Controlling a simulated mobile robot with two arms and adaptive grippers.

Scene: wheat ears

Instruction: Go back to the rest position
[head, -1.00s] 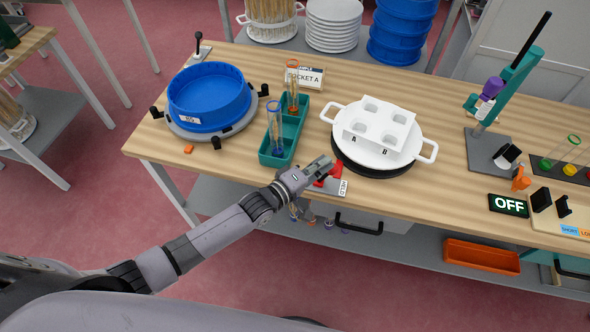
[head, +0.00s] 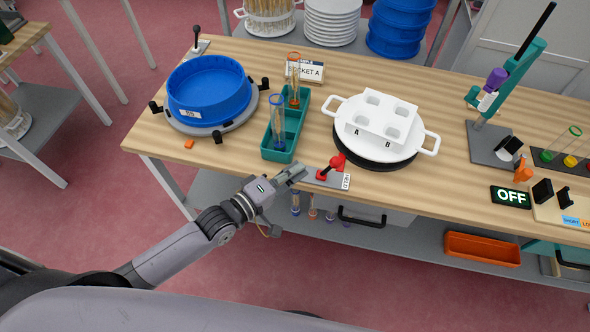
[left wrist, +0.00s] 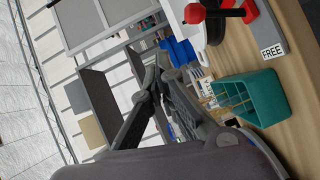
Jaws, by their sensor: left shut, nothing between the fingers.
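My left gripper (head: 297,171) is shut and empty. It is at the front edge of the wooden table (head: 240,165), just left of the grey plate with the red lever (head: 334,166) and apart from the lever. In the left wrist view its fingers (left wrist: 150,85) are together with nothing between them. There the red lever (left wrist: 212,13) stands at the top right, beside a label that reads FREE. My right gripper is not in view.
A teal rack (head: 279,150) with glass tubes stands close behind the gripper. A blue round tray (head: 208,92) is at the left, and a white pot with a white block (head: 382,115) at the right. An OFF display (head: 510,197) is farther right. The floor before the table is clear.

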